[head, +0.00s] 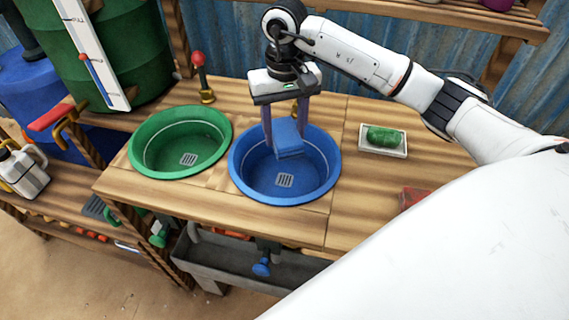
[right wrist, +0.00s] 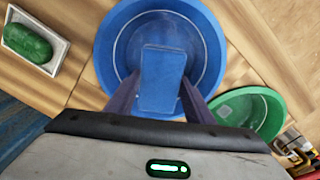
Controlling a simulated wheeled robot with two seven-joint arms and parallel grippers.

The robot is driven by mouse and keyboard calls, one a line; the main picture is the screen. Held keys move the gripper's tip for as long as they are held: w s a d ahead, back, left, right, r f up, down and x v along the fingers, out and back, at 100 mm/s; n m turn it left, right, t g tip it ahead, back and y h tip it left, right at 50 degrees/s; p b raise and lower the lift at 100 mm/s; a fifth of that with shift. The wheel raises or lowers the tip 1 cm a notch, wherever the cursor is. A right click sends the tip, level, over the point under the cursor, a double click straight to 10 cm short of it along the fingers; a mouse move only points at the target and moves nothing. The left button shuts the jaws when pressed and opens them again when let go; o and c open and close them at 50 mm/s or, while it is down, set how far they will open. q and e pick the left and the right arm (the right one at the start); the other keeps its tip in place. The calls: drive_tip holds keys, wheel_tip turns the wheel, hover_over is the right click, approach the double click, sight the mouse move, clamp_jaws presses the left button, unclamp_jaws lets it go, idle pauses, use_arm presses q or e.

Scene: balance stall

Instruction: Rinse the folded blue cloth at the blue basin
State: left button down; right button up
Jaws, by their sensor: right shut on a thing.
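The blue basin (head: 328,168) is set in the wooden counter, with a grey drain in its floor. The folded blue cloth (head: 287,140) hangs inside the basin's rim, toward its back. My right gripper (head: 287,142) reaches down over the basin and is shut on the cloth. In the right wrist view the cloth (right wrist: 161,80) sits between the fingers of my right gripper (right wrist: 160,100), above the blue basin (right wrist: 213,40). I cannot tell whether the cloth touches the basin. I see no water in the basin. My left gripper is not in view.
A green basin (head: 215,128) sits left of the blue one. A green soap bar (head: 385,137) lies on a white dish (head: 368,147) to the right. A red item (head: 412,197) is partly hidden by my arm. A red-knobbed tap (head: 200,75) stands behind the green basin.

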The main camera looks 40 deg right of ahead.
sight(285, 132)
drive_tip(key=shift+r+p, duration=1.2)
drive_tip(key=shift+r, duration=0.8)
